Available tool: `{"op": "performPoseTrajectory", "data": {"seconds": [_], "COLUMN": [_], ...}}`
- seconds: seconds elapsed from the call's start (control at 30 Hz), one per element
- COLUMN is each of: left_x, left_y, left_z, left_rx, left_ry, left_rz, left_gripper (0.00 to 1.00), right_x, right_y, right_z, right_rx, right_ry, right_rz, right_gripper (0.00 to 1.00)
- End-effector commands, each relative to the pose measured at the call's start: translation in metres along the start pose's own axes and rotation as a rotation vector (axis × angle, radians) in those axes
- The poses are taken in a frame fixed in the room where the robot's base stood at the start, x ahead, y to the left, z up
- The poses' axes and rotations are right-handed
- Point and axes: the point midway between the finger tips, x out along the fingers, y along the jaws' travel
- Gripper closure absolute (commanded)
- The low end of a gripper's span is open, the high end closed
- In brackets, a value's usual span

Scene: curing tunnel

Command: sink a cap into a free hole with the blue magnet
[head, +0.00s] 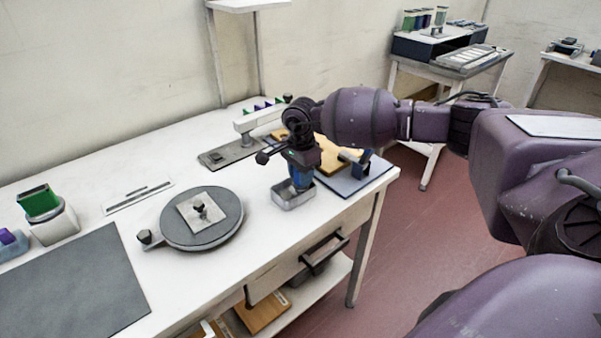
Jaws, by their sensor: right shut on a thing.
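My right gripper (302,168) points down near the right end of the white bench and is shut on a blue thing, which looks like the blue magnet (301,180). The magnet's lower end is at the small metal tin (293,201), over or inside it; I cannot tell whether it touches the bottom. The tin's contents are hidden, and no cap can be made out. A pale square plate (186,211) with a small dark knob lies on the round grey turntable (176,238). Any holes in it are too small to tell. My left gripper is out of view.
A white arm-like fixture (262,118) stands behind. A green-topped holder (40,205) and a dark mat (72,290) are at the left. Bare bench lies between turntable and tin.

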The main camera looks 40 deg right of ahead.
Motion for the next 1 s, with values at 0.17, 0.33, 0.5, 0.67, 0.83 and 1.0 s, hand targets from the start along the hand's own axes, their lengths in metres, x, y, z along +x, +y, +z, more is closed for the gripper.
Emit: {"op": "performPoseTrajectory", "data": {"seconds": [0.17, 0.33, 0.5, 0.67, 0.83, 1.0], "left_x": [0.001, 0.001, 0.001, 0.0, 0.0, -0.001], "left_y": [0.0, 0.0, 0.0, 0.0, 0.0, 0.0], "left_z": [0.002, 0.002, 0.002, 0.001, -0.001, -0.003], "left_rx": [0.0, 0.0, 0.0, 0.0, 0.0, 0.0], "left_ry": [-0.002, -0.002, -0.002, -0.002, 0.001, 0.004], "left_rz": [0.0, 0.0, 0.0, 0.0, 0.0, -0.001], "left_gripper": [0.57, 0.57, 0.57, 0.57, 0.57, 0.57], "right_x": [0.003, 0.002, 0.003, 0.001, -0.003, -0.008], "right_y": [0.0, 0.0, 0.0, 0.0, 0.0, 0.0], "right_z": [0.0, 0.0, 0.0, 0.0, 0.0, 0.0], "right_rx": [0.0, 0.0, 0.0, 0.0, 0.0, 0.0], "right_ry": [0.0, 0.0, 0.0, 0.0, 0.0, 0.0], "right_rz": [0.0, 0.0, 0.001, 0.001, -0.001, -0.002], "right_gripper": [0.95, 0.95, 0.95, 0.95, 0.95, 0.95]}}
